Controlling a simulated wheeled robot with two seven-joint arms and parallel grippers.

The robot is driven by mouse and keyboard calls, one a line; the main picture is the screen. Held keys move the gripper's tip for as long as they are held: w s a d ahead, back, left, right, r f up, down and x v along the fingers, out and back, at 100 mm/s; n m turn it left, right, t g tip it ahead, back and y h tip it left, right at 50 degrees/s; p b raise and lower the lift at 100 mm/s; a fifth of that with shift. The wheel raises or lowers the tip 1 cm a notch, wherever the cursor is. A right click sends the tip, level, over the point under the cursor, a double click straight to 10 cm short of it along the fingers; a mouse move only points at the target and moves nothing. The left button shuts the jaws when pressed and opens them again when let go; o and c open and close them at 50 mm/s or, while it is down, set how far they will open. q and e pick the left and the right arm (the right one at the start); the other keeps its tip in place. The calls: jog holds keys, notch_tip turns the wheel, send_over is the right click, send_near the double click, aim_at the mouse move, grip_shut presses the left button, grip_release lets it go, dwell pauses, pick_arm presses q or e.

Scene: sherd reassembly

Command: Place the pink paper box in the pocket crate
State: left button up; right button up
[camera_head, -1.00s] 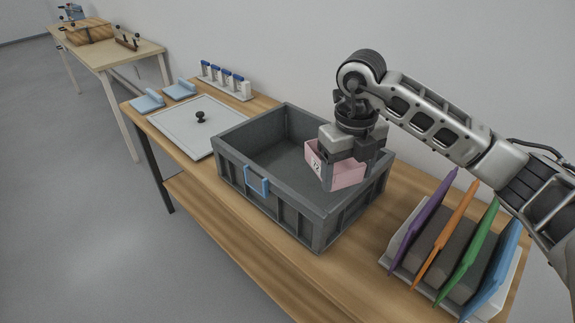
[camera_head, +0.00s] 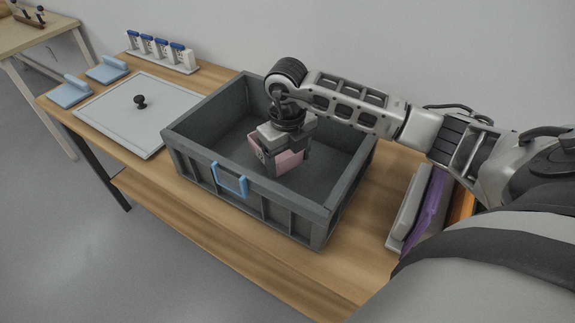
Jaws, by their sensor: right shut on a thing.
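The pink paper box (camera_head: 283,163) is inside the open grey crate (camera_head: 285,216), near its middle. My right gripper (camera_head: 283,150) is shut on the pink box from above, with its fingers at the box's wall. I cannot tell whether the box touches the crate floor. The crate has a light blue handle (camera_head: 229,179) on its front wall. My gripper hides part of the box and of the crate's inside. My left gripper is not in view.
A grey lid with a black knob (camera_head: 140,102) lies left of the crate. Two light blue handled blocks (camera_head: 70,93) and a rack of blue-capped vials (camera_head: 160,54) stand beyond it. A purple folder (camera_head: 431,205) and others stand right, partly hidden by my arm.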

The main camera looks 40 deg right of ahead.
aim_at(288, 169)
jog(key=shift+f, duration=1.6)
jog(key=shift+f, duration=0.2)
jog(key=o, duration=1)
jog(key=shift+c, duration=0.2)
jog(key=shift+r, duration=0.1)
notch_tip(288, 169, up, 12)
jog(key=shift+a+r, duration=0.15)
